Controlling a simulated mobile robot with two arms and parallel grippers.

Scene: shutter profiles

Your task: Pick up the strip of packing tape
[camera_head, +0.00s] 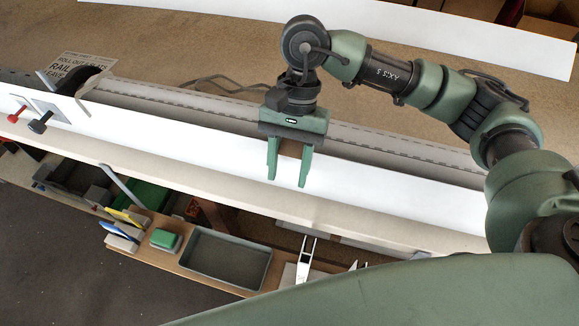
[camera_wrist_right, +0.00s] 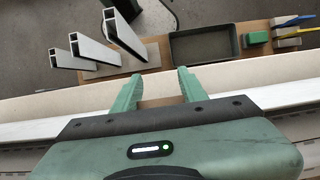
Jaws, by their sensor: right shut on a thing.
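The strip of packing tape (camera_head: 290,148) is a brown piece between the fingers of my right gripper (camera_head: 288,181), close to its palm. In the right wrist view a tan-brown band of it (camera_wrist_right: 163,102) shows between the two green fingers of that gripper (camera_wrist_right: 159,75). The gripper is shut on the tape, with its fingertips apart and pointing down over the long white profile (camera_head: 385,198). Most of the tape's length is hidden or not distinct. I cannot tell whether it touches the profile. My left gripper is in neither view.
In front, a wooden shelf bears a dark tray (camera_head: 226,258), a green block (camera_head: 165,240) and cut profile pieces (camera_wrist_right: 121,33). Red and black-handled clamps stand at left.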

